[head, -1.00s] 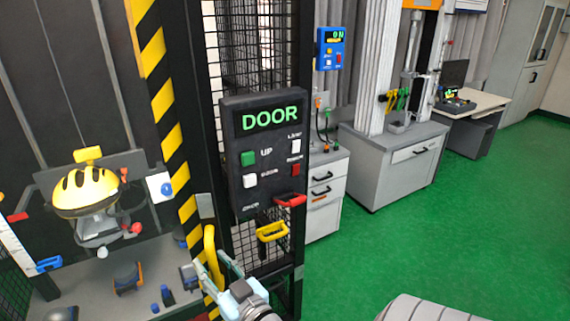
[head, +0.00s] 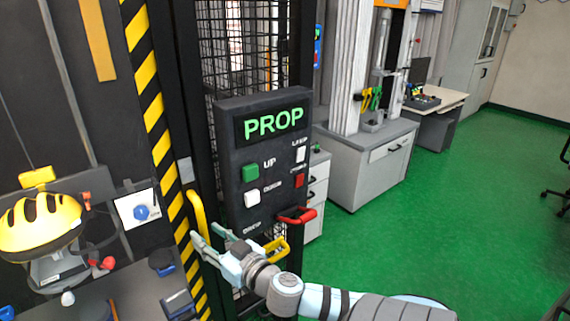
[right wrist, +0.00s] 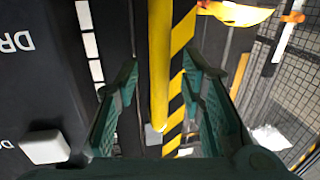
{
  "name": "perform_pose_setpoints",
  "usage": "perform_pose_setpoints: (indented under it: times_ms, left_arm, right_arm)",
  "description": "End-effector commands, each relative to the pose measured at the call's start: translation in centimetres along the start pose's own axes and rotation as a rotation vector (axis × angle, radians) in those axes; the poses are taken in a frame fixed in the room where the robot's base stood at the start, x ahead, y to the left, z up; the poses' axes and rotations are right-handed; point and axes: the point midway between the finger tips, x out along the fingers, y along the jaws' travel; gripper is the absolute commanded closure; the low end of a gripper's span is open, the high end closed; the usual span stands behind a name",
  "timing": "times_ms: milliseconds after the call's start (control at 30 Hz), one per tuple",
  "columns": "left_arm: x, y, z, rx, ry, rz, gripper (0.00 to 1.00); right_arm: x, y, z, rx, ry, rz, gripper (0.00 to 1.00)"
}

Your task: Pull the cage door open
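The yellow vertical door handle (head: 197,211) stands beside the black-and-yellow striped edge (head: 160,150) of the cage door. My right gripper (head: 204,234) is at the lower part of this handle. In the right wrist view the handle (right wrist: 159,60) runs between the two open fingers of my right gripper (right wrist: 160,85), with gaps on both sides, so they are not closed on it. The dark cage front behind the stripes appears closed, though its exact gap cannot be told. My left gripper is not in view.
A control box (head: 228,200) reading PROP hangs right of the handle, with a red handle (head: 297,215) and a yellow handle (head: 282,246) low on it. Green floor (head: 400,245) at right is clear.

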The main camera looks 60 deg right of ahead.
Motion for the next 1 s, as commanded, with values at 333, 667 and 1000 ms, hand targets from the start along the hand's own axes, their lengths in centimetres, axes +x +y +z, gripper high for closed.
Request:
perform_pose_setpoints:
  times_ms: [333,667,1000]
  left_arm:
    - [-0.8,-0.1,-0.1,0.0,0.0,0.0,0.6]
    - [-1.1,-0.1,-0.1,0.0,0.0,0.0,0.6]
    - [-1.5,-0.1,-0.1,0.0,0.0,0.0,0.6]
  right_arm:
    - [-9.6,-0.2,-0.1,0.0,-0.007,-0.005,0.64]
    - [-10.1,4.7,7.2,-0.142,-0.17,0.12,0.64]
    - [-11.6,9.5,16.0,-0.263,-0.402,0.22,0.64]
